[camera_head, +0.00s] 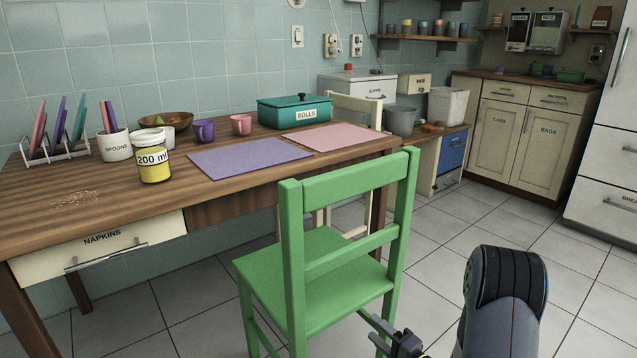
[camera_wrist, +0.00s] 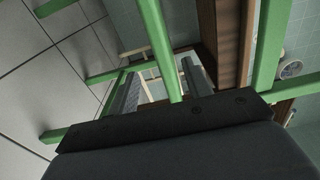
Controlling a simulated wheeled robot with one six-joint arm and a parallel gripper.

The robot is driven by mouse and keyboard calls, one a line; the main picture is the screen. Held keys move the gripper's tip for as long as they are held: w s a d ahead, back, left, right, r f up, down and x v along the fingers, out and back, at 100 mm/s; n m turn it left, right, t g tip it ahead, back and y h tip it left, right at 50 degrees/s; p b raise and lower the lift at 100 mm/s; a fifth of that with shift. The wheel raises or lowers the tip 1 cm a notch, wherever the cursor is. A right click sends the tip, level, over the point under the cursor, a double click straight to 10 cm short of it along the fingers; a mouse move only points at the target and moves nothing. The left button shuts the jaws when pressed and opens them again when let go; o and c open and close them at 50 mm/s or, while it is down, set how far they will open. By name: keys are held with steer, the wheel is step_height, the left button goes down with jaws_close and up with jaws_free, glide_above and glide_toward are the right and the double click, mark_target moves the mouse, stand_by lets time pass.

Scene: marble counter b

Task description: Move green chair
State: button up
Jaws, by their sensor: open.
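The green chair (camera_head: 325,265) stands upright on the tiled floor in front of the wooden table, its backrest towards me. My gripper (camera_head: 377,332) is low beside the chair's right rear leg, at the bottom of the head view. In the wrist view my gripper (camera_wrist: 160,86) is open, and a green chair bar (camera_wrist: 160,45) runs between its two fingers. I cannot tell whether the fingers touch it. Other green chair parts (camera_wrist: 268,45) show to both sides. The lower ends of the chair legs are hidden or out of the head view.
The wooden table (camera_head: 120,200) stands close behind and left of the chair, with mats, cups, a jar and a teal rolls box (camera_head: 295,110) on it. A cream chair (camera_head: 355,103) stands at the table's far side. Tiled floor (camera_head: 445,235) is clear to the right.

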mark_target(355, 311)
steer(key=p+x, duration=0.2)
steer(key=x, duration=0.8)
steer(key=shift+p, duration=0.3)
steer(key=shift+f, duration=0.2)
steer(key=shift+r, duration=0.1)
